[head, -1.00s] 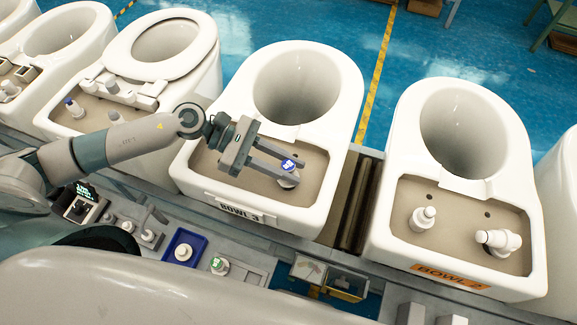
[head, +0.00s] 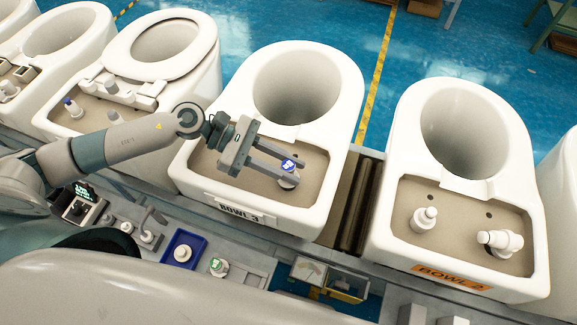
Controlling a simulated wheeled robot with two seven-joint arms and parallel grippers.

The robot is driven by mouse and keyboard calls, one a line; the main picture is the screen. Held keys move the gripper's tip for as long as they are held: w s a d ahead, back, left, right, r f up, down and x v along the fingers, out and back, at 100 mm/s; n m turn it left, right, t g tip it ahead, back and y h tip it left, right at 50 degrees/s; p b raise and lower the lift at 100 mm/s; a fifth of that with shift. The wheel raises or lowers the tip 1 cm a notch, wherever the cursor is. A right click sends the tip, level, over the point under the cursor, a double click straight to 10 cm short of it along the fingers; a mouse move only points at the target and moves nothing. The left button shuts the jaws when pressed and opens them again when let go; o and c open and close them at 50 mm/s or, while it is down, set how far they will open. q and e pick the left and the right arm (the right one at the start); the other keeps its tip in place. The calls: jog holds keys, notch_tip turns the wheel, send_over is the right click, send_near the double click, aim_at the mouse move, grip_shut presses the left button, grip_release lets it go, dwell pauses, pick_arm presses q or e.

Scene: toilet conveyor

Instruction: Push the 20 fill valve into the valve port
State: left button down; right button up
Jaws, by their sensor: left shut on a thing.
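The fill valve with a blue-and-white cap (head: 289,165) stands at the right part of the tan deck of the bowl marked BOWL 3 (head: 326,195). My left gripper (head: 284,168) reaches in from the left and is shut on this valve, its two fingers on either side just below the cap. The valve's lower body (head: 288,182) shows under the fingers. The valve port is hidden beneath it, so I cannot tell how deep it sits. My right gripper is not in view.
BOWL 2 (head: 529,225) stands at right with two white fittings on its deck. In front, a blue tray (head: 199,243) holds a white part, and a green-capped valve (head: 218,266) stands beside it. A dark roller gap (head: 354,205) separates the bowls.

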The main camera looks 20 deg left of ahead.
pick_arm(q)
jog(key=shift+f+b, duration=1.35)
jog(key=shift+f, duration=0.1)
jog(key=c, duration=1.4)
grip_release()
jog(key=shift+o, duration=0.2)
jog(key=shift+a+r, duration=0.1)
